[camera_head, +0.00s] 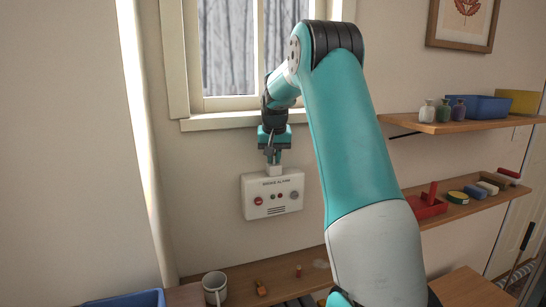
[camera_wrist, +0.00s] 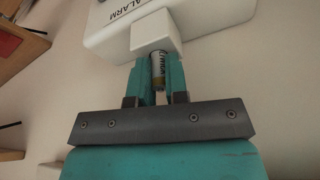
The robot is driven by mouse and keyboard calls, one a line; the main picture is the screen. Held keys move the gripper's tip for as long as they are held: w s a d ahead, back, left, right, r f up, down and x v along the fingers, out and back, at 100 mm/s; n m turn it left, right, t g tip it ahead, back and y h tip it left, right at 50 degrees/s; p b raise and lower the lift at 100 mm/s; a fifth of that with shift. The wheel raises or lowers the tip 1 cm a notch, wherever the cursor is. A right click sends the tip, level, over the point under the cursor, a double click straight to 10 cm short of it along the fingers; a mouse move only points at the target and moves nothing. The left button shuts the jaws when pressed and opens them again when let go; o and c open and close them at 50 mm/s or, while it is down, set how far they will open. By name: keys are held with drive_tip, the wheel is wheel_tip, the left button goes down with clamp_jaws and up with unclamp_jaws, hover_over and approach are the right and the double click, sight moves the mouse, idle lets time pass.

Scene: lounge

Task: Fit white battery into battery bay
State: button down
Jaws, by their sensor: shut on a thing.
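The white smoke alarm (camera_head: 272,206) is on the wall below the window. The battery bay (camera_head: 274,171) is a small white block on its top edge; it also shows in the wrist view (camera_wrist: 155,32). My gripper (camera_head: 273,158) is right above the bay, pointing down.
A lower shelf (camera_head: 240,283) bears a white mug (camera_head: 215,287) and small orange-brown pieces (camera_head: 261,287). Two right-hand shelves hold bottles (camera_head: 427,111), a blue bin (camera_head: 480,107) and a red tray (camera_head: 427,207). The wall beside the alarm is clear.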

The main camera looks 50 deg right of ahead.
drive_tip(key=shift+s+a+f+b, duration=0.1)
drive_tip(key=shift+s+f+b, duration=0.15)
drive_tip(key=shift+f, duration=0.45)
drive_tip(key=shift+s+f+b, duration=0.15)
drive_tip(key=shift+f+b, duration=0.2)
drive_tip(key=shift+f, duration=0.3)
drive_tip(key=shift+r+p, duration=0.25)
drive_tip(key=shift+p, duration=0.15)
drive_tip(key=shift+w+r+g+p, duration=0.1)
drive_tip(key=shift+r+g+p, duration=0.25)
drive_tip(key=shift+p, duration=0.2)
drive_tip(key=shift+w+d+r+p, duration=0.1)
drive_tip(key=shift+d+r+p, duration=0.15)
drive_tip(key=shift+p, duration=0.3)
drive_tip(key=shift+r, duration=0.15)
drive_tip(key=shift+w+r, duration=0.1)
drive_tip(key=shift+r, duration=0.9)
drive_tip(key=shift+w+a+r+p, duration=0.15)
drive_tip(key=shift+r+p, duration=0.1)
drive_tip(key=shift+p, duration=0.1)
drive_tip(key=shift+f+b, duration=0.7)
drive_tip(key=shift+f, duration=0.35)
drive_tip(key=shift+s+f+p, duration=0.2)
drive_tip(key=shift+f+p, duration=0.05)
drive_tip(key=shift+p, duration=0.1)
